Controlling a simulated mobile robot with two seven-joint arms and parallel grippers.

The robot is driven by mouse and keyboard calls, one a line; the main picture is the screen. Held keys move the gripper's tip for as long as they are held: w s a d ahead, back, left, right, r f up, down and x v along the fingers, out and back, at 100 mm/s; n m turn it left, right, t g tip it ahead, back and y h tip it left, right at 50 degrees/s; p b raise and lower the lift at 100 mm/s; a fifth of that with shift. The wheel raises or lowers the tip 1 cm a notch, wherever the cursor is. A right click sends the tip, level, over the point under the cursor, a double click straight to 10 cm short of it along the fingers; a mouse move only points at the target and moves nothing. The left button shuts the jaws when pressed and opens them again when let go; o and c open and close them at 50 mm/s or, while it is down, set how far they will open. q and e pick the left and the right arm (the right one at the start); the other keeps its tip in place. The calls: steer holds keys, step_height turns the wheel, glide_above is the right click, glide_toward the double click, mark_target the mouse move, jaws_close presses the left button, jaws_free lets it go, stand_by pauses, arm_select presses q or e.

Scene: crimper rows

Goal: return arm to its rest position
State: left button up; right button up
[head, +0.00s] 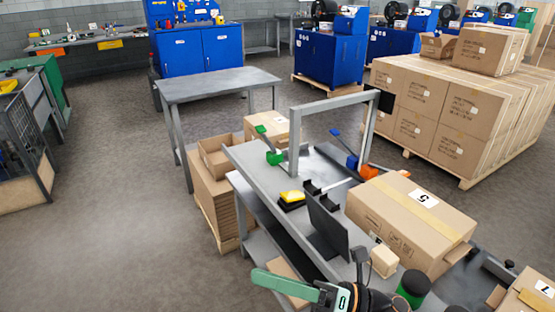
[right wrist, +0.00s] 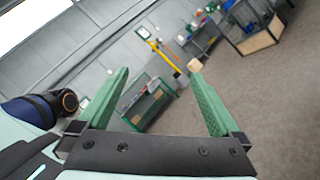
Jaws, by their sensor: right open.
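My right gripper (head: 262,279) shows at the bottom of the head view, seen side-on, with one pale green finger pointing left. It appears in front of the near end of the grey workbench (head: 257,170). In the right wrist view its two green fingers (right wrist: 160,74) stand wide apart with nothing between them. That view is tilted and looks across the floor toward a far wall. My left gripper is not in view.
A big carton marked 5 (head: 405,225), a black screen (head: 325,222) and a small box (head: 384,261) lie near the right gripper. A grey frame (head: 294,140) rises from the bench. An empty table (head: 218,84) stands behind. The floor at left (head: 100,230) is clear.

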steer(key=w+d+f+m+t+h+p, duration=0.15)
steer(key=d+f+m+t+h, duration=0.5)
steer(key=m, duration=0.75)
steer(key=w+d+f+m+t+h+p, duration=0.15)
steer(key=d+f+m+t+h, duration=0.5)
steer(key=m, duration=0.85)
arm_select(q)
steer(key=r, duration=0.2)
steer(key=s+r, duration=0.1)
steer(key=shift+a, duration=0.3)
arm_select(e)
steer(key=s+d+f+m+g+h, duration=0.2)
steer(key=s+f+m+g, duration=0.1)
steer(key=s+f+m, duration=0.2)
steer(key=s+d+f+m+g+h, duration=0.3)
steer(key=s+f+m, duration=0.1)
steer(key=s+f, duration=0.3)
step_height(320, 180, down, 2)
steer(key=shift+f+m+g, duration=0.15)
steer(key=shift+m+g, duration=0.25)
